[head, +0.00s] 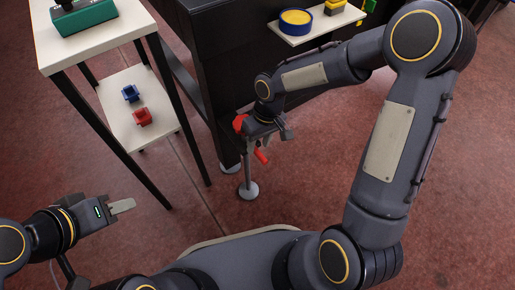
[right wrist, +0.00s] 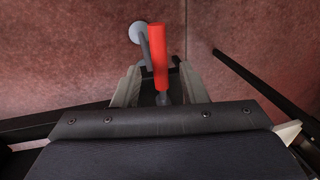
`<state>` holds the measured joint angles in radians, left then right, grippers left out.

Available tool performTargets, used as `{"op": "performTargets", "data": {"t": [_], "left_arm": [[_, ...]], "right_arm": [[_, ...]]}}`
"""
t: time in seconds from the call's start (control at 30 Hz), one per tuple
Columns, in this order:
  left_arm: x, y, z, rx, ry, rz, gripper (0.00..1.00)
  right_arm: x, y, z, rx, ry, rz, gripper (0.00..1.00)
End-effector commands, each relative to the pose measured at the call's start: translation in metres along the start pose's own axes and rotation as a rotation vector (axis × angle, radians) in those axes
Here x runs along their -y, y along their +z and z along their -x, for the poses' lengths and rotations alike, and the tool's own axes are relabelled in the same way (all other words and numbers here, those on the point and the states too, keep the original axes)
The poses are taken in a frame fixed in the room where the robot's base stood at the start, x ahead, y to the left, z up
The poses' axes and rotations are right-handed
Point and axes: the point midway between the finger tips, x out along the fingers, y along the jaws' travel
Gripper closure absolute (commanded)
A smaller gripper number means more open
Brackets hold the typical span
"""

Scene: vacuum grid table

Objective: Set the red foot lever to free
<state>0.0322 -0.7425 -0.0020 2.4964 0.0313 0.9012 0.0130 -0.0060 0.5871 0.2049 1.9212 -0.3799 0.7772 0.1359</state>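A red lever (head: 261,156) sits low by the dark table's leg, above a round white foot (head: 248,190). My right gripper (head: 262,143) is right above it in the head view. In the right wrist view the red lever (right wrist: 159,55) lies between the two fingers of the right gripper (right wrist: 160,72), with a gap visible on each side, so the gripper looks open. A second red part (head: 240,123) shows beside my right wrist, partly hidden by it. My left gripper (head: 122,206) is empty at lower left; its finger opening cannot be made out.
A dark cabinet-like table (head: 225,75) stands behind the lever, with a side shelf holding a blue-yellow round part (head: 296,18). At left, a white rack (head: 108,105) carries a blue block (head: 130,93) and a red block (head: 142,117). Red floor is open at right.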

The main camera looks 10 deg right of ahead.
Motion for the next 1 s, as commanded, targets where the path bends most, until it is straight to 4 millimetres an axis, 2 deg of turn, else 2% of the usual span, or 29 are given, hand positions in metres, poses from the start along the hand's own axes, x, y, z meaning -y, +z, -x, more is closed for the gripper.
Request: {"op": "performTargets", "data": {"t": [0.03, 0.13, 0.47, 0.77, 1.0], "left_arm": [[0.0023, 0.0025, -0.0049, 0.0, 0.0, 0.0, 0.64], [0.0033, 0.0036, -0.0071, 0.0, 0.0, 0.0, 0.64], [0.0033, 0.0035, -0.0071, 0.0, 0.0, 0.0, 0.64], [0.0033, 0.0035, -0.0071, 0.0, 0.0, 0.0, 0.64], [0.0033, 0.0035, -0.007, 0.0, 0.0, 0.0, 0.64]], "right_arm": [[-0.0003, 0.0005, -0.0097, 0.003, 0.0, 0.001, 0.61], [0.0, 0.0005, -0.0164, 0.002, -0.001, 0.001, 0.61], [0.0002, 0.0004, -0.0184, 0.0, 0.0, 0.0, 0.61], [0.0001, 0.0004, -0.0183, 0.001, 0.0, 0.0, 1.0], [0.0001, 0.0004, -0.0181, 0.001, 0.0, 0.0, 1.0]]}}
